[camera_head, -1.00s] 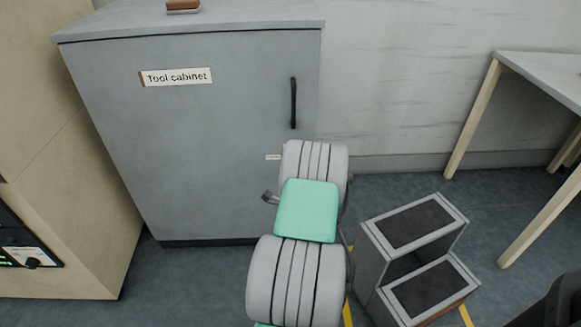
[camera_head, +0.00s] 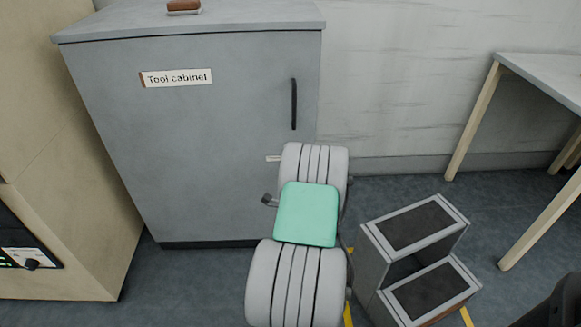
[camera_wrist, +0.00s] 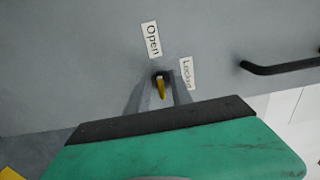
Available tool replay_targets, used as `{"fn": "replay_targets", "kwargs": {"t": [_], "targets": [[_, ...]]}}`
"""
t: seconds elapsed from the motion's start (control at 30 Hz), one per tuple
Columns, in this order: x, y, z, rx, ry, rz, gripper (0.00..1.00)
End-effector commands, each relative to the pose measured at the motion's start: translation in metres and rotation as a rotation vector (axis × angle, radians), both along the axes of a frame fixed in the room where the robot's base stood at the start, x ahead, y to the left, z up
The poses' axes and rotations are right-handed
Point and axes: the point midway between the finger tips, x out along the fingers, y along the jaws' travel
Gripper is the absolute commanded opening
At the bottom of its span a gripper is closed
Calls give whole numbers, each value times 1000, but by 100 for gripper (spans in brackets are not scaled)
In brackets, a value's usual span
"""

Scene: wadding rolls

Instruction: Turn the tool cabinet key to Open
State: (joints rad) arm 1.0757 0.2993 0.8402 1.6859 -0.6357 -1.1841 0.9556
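The grey tool cabinet (camera_head: 215,130) stands on the left in the head view, its door shut. My arm hides the lock in that view. In the wrist view, the key (camera_wrist: 161,88) shows as a small yellow tab at a dark lock spot on the door (camera_wrist: 70,60). The "Open" label (camera_wrist: 152,38) is above it and the "Locked" label (camera_wrist: 186,73) is to its right. My gripper (camera_wrist: 160,92) is at the key, with grey fingers on both sides of it. They look apart, with gaps beside the key. Contact cannot be seen.
The black door handle (camera_head: 294,104) is on the door's right side. A grey step stool (camera_head: 415,225) stands right of my arm. A table (camera_head: 550,80) is at far right. A beige unit (camera_head: 60,120) stands left of the cabinet. Some floor is free between stool and table.

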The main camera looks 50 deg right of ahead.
Motion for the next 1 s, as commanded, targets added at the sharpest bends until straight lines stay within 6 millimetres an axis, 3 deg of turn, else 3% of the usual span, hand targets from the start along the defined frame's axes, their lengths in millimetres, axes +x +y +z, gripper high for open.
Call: {"fn": "replay_targets", "kwargs": {"t": [0.33, 0.7, 1.0], "targets": [[-5, 4, -1, 1, -1, -1, 28], [-43, 48, -1, 0, -1, -2, 28], [-51, 59, 0, 1, -1, 0, 28]]}}
